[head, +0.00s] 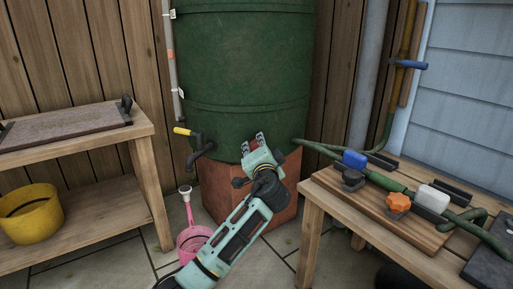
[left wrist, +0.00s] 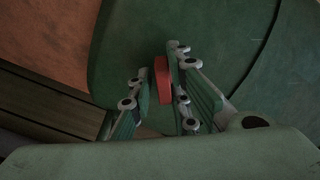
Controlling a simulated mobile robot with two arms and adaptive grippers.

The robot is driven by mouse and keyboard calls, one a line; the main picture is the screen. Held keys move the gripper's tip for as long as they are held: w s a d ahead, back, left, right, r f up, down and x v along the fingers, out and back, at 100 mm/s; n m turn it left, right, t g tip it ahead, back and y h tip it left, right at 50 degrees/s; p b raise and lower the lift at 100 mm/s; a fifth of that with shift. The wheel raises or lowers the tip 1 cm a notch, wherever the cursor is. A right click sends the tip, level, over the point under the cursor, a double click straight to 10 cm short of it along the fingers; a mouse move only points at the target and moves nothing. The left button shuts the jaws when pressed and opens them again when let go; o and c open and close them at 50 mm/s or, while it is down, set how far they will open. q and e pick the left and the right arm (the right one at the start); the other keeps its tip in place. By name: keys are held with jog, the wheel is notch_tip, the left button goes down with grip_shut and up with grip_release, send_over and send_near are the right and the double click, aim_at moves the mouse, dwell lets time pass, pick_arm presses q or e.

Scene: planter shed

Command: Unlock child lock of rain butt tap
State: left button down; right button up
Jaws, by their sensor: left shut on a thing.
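The rain butt (head: 245,60) is a large green barrel on a reddish block base (head: 286,208). A dark tap (head: 197,152) with a yellow lever handle (head: 184,131) comes out of its lower left side. My left gripper (head: 254,143) is at the butt's lower front, to the right of this tap. In the left wrist view the gripper (left wrist: 160,82) is shut on a narrow red piece (left wrist: 162,80) that stands upright between its fingers against the green wall. I cannot tell for certain that this piece is the child lock. My right gripper is not in view.
A bench (head: 145,132) with a tray (head: 62,126) stands at left, a yellow bucket (head: 33,212) on its lower shelf. A pink can (head: 194,240) is on the paving.

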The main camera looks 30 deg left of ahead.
pick_arm(q)
jog(key=n, duration=0.2)
jog(key=shift+s+a+r+n, duration=0.1)
jog(key=shift+a+r+n, duration=0.05)
jog(key=shift+r+n, duration=0.15)
jog(key=n, duration=0.2)
jog(key=shift+n, duration=0.4)
jog(key=n, duration=0.5)
jog(key=shift+s+a+f+b, duration=0.1)
jog(key=shift+b, duration=0.3)
jog(key=shift+a+n, duration=0.1)
jog(key=shift+n, duration=0.4)
jog(key=c, duration=1.8)
grip_release()
jog(key=shift+s+a, duration=0.1)
jog(key=shift+s, duration=0.1)
jog(key=shift+w+d, duration=0.2)
